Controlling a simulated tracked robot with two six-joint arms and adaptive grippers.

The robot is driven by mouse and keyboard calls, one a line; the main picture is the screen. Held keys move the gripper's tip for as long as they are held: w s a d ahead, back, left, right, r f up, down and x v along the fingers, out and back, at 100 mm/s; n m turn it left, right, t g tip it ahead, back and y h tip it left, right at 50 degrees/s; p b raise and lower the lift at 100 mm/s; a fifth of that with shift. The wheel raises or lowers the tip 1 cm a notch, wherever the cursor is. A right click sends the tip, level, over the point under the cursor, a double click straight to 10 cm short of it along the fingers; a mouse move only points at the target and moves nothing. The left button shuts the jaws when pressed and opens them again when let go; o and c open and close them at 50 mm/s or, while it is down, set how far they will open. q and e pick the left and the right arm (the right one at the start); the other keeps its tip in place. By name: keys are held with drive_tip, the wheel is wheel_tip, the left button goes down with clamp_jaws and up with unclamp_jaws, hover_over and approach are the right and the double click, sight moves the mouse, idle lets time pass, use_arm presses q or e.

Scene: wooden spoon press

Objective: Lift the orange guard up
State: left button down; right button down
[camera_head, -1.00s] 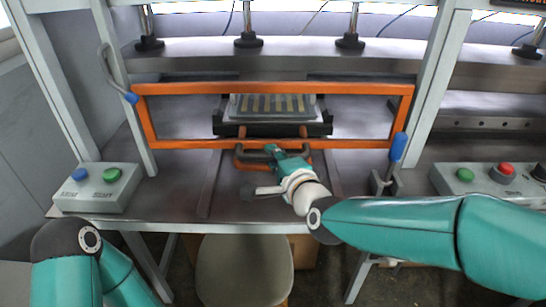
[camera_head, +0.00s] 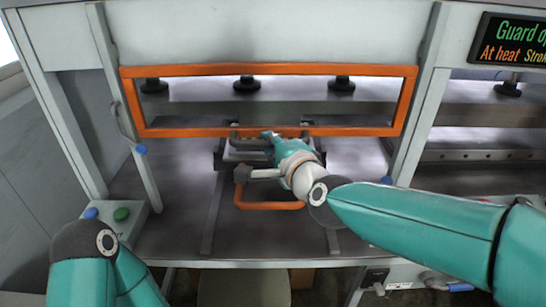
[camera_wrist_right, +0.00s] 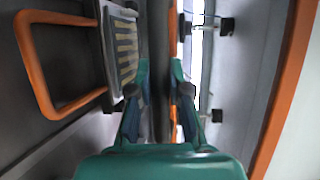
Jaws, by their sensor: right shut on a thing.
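The orange guard (camera_head: 270,71) is a wide rectangular frame across the press opening in the head view, raised so that the press rods show through it. A dark handle (camera_head: 240,146) is on its lower bar. My right gripper (camera_head: 268,136) is at this handle and shut on it. In the right wrist view, the dark handle bar (camera_wrist_right: 158,50) runs between the two fingers of the right gripper (camera_wrist_right: 158,95), and an orange guard bar (camera_wrist_right: 285,95) shows at right. My left arm shows at lower left, but its gripper is out of view.
An orange loop handle (camera_head: 270,206) sticks out below the guard, in front of the tray; it also shows in the wrist view (camera_wrist_right: 36,75). A button box (camera_head: 122,219) is at left, partly hidden by my left arm. A display (camera_head: 513,42) is at upper right.

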drive_tip(key=p, duration=0.7)
approach(260, 89)
drive_tip(key=x, duration=0.4)
drive_tip(key=shift+w+a+r, duration=0.1)
drive_tip(key=shift+w+a, duration=0.05)
drive_tip(key=shift+w, duration=0.15)
drive_tip(key=c, duration=1.1)
unclamp_jaws()
drive_tip(key=v, duration=1.2)
drive_tip(key=shift+f, duration=0.25)
